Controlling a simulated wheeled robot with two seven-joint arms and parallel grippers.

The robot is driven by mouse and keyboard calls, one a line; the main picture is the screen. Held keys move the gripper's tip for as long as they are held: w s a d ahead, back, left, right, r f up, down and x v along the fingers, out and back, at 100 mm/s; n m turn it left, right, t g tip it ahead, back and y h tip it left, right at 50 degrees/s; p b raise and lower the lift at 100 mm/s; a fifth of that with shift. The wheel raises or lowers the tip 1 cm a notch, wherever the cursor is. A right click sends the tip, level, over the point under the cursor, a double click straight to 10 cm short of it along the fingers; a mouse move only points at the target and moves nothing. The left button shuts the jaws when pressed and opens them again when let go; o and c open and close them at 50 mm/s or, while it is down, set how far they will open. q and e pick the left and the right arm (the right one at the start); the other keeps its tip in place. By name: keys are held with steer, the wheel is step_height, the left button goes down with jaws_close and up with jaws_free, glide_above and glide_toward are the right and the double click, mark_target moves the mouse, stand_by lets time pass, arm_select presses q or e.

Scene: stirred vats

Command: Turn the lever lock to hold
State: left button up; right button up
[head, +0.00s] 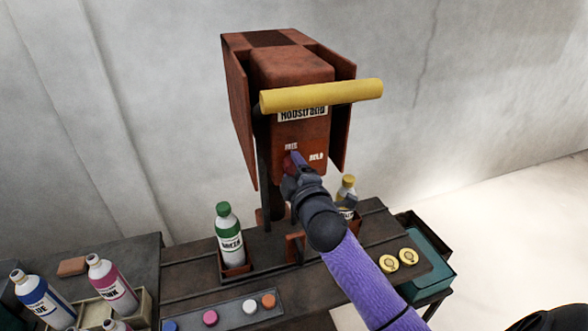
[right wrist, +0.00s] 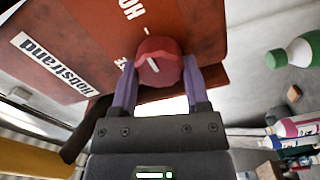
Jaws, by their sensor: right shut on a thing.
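The lever lock is a round dark-red knob (right wrist: 157,60) with a white line on its face, on the front of the rust-red Nobstrand machine (head: 290,68). White "FREE" and "HOLD" words are printed above the knob and to its right in the head view. My right gripper (head: 292,170) is shut on the knob, one purple finger on each side in the right wrist view (right wrist: 158,80). In the head view the gripper hides most of the knob. I cannot tell which word the white line points to. A yellow lever bar (head: 320,96) crosses the machine's upper front. My left gripper is out of view.
A green-capped bottle (head: 229,240) stands left of the machine's foot, and a yellow-capped bottle (head: 348,190) stands right, behind my arm. Colored caps lie on a tray (head: 235,312). Two yellow discs (head: 398,259) lie at right. Paint bottles (head: 42,298) stand at far left.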

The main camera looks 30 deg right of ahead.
steer(key=o, duration=1.3)
steer(key=shift+s, duration=0.1)
steer(key=v, duration=0.9)
steer(key=shift+s, duration=0.4)
